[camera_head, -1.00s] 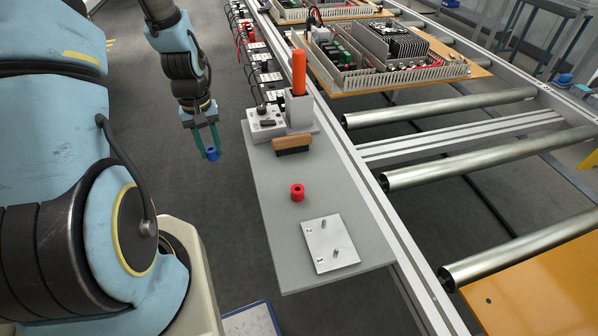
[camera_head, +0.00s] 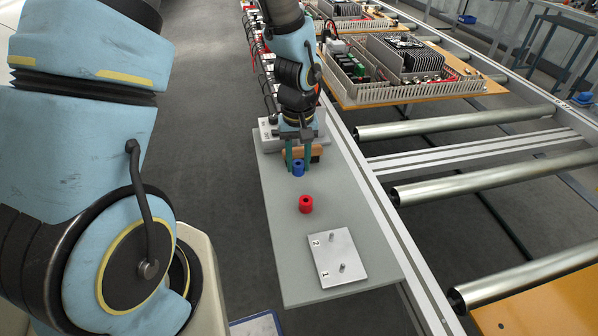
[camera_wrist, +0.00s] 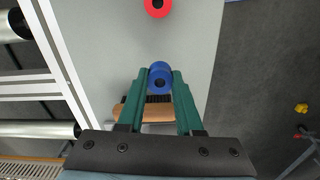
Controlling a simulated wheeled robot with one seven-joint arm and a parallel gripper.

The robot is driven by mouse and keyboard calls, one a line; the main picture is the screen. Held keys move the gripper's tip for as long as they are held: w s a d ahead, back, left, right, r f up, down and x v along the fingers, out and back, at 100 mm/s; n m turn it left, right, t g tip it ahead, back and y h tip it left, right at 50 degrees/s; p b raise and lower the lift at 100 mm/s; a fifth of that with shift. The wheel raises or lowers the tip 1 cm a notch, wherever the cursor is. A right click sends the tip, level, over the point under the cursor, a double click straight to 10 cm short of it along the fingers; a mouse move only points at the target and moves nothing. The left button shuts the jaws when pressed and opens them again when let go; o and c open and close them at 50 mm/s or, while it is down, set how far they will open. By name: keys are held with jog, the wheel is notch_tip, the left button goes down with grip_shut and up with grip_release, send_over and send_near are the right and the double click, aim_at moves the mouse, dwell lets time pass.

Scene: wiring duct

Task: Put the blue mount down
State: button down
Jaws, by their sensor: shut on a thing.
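The blue mount (camera_head: 298,168) is a small ring-shaped cylinder with a hole in its top. My gripper (camera_head: 298,165) is shut on it with green fingers, over the grey shelf (camera_head: 280,230). The wrist view shows the blue mount (camera_wrist: 160,76) between the fingertips. I cannot tell whether its underside touches the shelf. A red mount (camera_head: 305,204) stands on the shelf in front of it, and it also shows in the wrist view (camera_wrist: 157,6).
A brush with a wooden handle (camera_wrist: 156,113) lies close behind the blue mount. A metal plate (camera_head: 337,258) with two pegs, marked 1 and 2, lies at the shelf's near end. Steel rollers (camera_head: 470,122) run to the right. Shelf around the red mount is clear.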

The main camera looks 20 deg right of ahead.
aim_at(298, 184)
jog(key=shift+f, duration=1.85)
jog(key=shift+f, duration=0.2)
jog(key=c, duration=0.6)
grip_release()
jog(key=shift+r, duration=0.15)
notch_tip(298, 184, up, 12)
jog(key=b, duration=0.1)
jog(key=shift+n+t, duration=0.8)
jog(key=a+r, duration=0.1)
jog(key=a, duration=0.7)
jog(key=a+r, duration=0.2)
jog(key=a, duration=0.7)
jog(key=w+a+r, duration=0.1)
jog(key=a, duration=0.7)
jog(key=shift+w+a+r, duration=0.1)
jog(key=shift+a+r, duration=0.1)
jog(key=shift+r, duration=0.2)
